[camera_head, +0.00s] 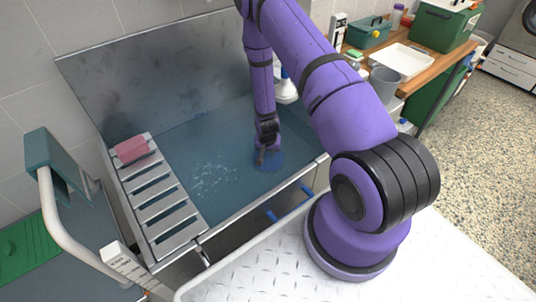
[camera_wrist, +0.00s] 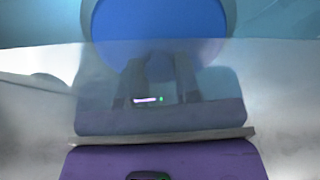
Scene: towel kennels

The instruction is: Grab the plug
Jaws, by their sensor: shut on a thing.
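The blue round plug (camera_head: 275,163) lies under the water in the steel tub (camera_head: 263,215). It also shows in the wrist view as a large blue disc (camera_wrist: 160,22) at the top. My gripper (camera_head: 262,155) reaches down into the tub at the plug, its tips under the water. In the wrist view my gripper (camera_wrist: 158,66) is partly below the waterline, and its fingers are shut on the middle of the plug. The exact grip is blurred by the water. I cannot tell whether the plug is lifted from the tub's floor.
A slatted rack (camera_head: 160,205) with a pink sponge (camera_head: 131,149) spans the tub's left side. A white bottle (camera_head: 286,88) stands at the back. The tub walls surround my gripper.

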